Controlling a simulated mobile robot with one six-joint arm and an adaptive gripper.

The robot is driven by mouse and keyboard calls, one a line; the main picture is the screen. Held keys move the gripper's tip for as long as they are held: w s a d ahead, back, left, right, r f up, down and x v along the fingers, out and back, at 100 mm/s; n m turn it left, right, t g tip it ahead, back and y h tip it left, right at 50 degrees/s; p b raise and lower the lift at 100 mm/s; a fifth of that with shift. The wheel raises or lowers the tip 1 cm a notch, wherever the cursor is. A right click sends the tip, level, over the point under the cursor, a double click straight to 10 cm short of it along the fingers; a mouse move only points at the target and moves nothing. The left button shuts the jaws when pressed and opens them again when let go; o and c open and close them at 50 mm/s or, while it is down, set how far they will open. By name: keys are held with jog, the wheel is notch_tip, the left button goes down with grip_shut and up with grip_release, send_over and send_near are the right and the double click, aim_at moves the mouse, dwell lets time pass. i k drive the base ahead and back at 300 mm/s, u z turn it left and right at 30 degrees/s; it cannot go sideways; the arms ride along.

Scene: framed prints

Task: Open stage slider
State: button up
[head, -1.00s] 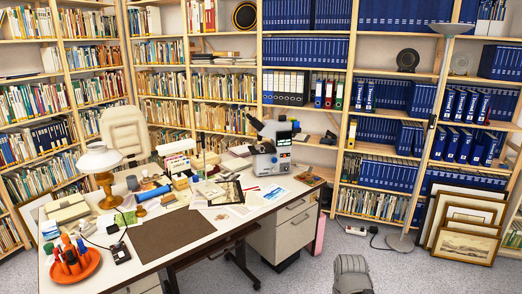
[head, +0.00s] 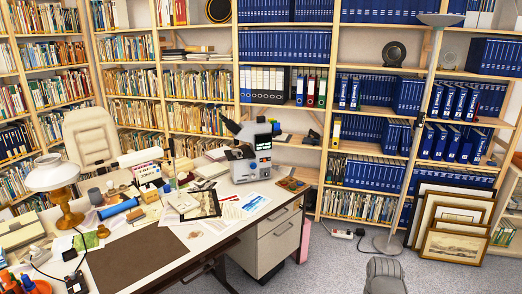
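A light grey microscope (head: 247,152) with dark eyepieces and a small lit screen stands upright at the far right part of the desk (head: 213,231). Its eyepieces point to the upper left. Its stage is too small in this view for me to make out a slider or tell how it is set. My gripper is not in view. A grey ribbed part at the bottom edge looks like part of my own arm, well in front of the desk's right end.
Papers (head: 226,208), a dark-framed sheet (head: 202,205) and a brown tray (head: 292,184) lie around the microscope. White drawers (head: 278,240) stand under the desk's right end. Framed prints (head: 453,246) and a floor lamp (head: 391,243) stand at right. The grey floor between is mostly open.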

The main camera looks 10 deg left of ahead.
aim_at(237, 151)
jog(key=z, duration=0.05)
jog(key=i, duration=1.35)
jog(key=u, duration=0.85)
jog(key=i, duration=0.3)
jog(key=u, duration=0.2)
jog(key=k, duration=0.9)
jog(key=u, duration=0.15)
jog(key=i, duration=0.45)
